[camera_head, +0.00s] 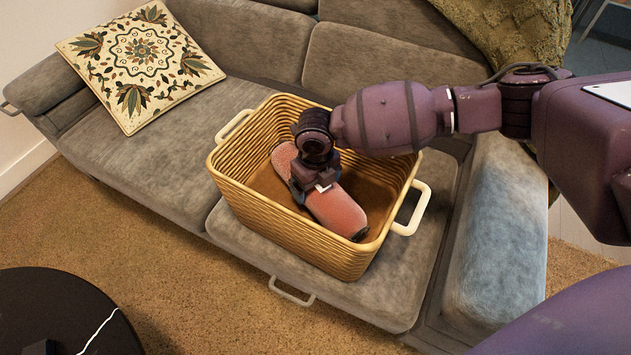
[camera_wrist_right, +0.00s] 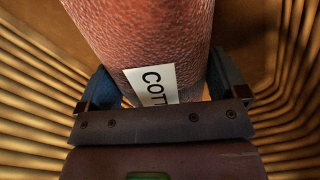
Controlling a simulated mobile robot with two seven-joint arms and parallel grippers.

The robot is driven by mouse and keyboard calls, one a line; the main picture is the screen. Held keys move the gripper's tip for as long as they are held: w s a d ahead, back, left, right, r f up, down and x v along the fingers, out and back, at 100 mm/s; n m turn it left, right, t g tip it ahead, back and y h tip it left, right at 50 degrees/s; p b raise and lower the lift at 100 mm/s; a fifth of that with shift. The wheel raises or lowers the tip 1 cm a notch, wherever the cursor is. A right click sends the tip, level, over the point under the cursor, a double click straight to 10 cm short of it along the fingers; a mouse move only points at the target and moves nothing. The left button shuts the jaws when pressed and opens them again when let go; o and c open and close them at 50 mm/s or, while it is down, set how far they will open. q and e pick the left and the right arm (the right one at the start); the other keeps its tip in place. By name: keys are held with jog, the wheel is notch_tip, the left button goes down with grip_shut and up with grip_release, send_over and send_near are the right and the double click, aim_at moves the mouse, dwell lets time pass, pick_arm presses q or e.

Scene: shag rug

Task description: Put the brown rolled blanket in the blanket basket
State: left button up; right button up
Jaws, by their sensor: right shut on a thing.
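The rolled blanket (camera_head: 336,212) looks reddish-pink rather than plain brown. It lies slanted inside the wicker blanket basket (camera_head: 285,237), which stands on the sofa seat. My right gripper (camera_head: 314,190) reaches down into the basket and is shut around the middle of the roll. In the right wrist view the roll (camera_wrist_right: 140,35) sits between the two fingers (camera_wrist_right: 165,90), with a white label partly readable as "COT". The basket's ribbed walls (camera_wrist_right: 35,100) show on both sides. Whether the roll rests on the basket floor I cannot tell. My left gripper is not in view.
The grey sofa (camera_head: 190,140) carries a patterned cushion (camera_head: 142,65) at the left and a green throw (camera_head: 510,35) at the back right. The basket has white handles, one (camera_head: 411,209) at its right. A round black table (camera_head: 60,310) stands at the lower left.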

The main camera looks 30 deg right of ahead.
jog(key=o, duration=1)
jog(key=shift+r, duration=0.1)
jog(key=shift+r, duration=0.3)
notch_tip(320, 180, up, 10)
jog(key=p, duration=0.3)
jog(key=shift+r+p, duration=0.1)
jog(key=shift+p, duration=0.2)
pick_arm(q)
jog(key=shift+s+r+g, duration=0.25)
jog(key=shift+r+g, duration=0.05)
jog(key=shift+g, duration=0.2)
pick_arm(e)
jog(key=shift+r, duration=0.6)
